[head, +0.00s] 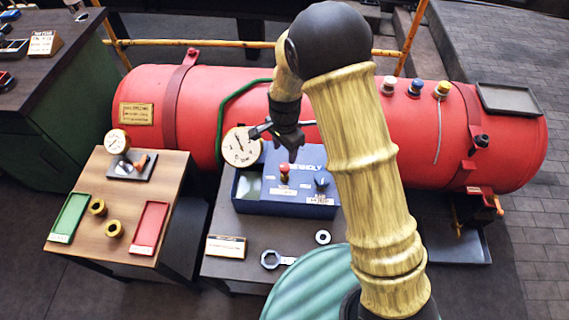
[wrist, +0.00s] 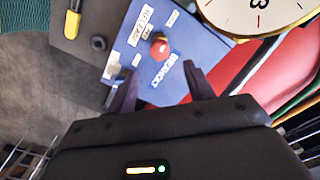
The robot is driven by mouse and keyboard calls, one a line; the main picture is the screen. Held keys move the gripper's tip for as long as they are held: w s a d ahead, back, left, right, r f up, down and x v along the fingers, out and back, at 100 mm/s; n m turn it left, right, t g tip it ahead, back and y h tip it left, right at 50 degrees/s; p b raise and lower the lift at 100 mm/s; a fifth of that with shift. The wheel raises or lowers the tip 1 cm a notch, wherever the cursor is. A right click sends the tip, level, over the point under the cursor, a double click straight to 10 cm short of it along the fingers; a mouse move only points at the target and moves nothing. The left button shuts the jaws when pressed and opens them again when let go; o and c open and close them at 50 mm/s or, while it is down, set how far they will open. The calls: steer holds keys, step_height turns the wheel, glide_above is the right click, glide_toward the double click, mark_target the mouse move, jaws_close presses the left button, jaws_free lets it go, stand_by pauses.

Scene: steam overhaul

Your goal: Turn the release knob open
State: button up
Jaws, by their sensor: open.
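A blue box (head: 262,205) stands on the table in front of the red boiler. On its top are a red knob (head: 284,172) and a dark blue knob (head: 321,180), each near small white labels. I cannot read which is the release knob. My gripper (head: 277,141) is open and empty, above the box and pointing down. In the wrist view the red knob (wrist: 159,47) shows beyond and between the two open fingertips (wrist: 161,72). The fingers appear apart from it. The labels there are tilted and hard to read.
A round gauge (head: 241,147) stands close to my gripper's left. The red boiler (head: 350,120) lies behind the box. A ring spanner (head: 270,260), a black ring (head: 322,237) and a sign (head: 226,247) lie in front. A side table (head: 90,190) holds trays and brass fittings.

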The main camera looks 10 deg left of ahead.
mark_target(285, 166)
step_height(285, 166, down, 8)
steer(key=shift+f, duration=0.15)
stand_by(0.3)
steer(key=c, duration=1)
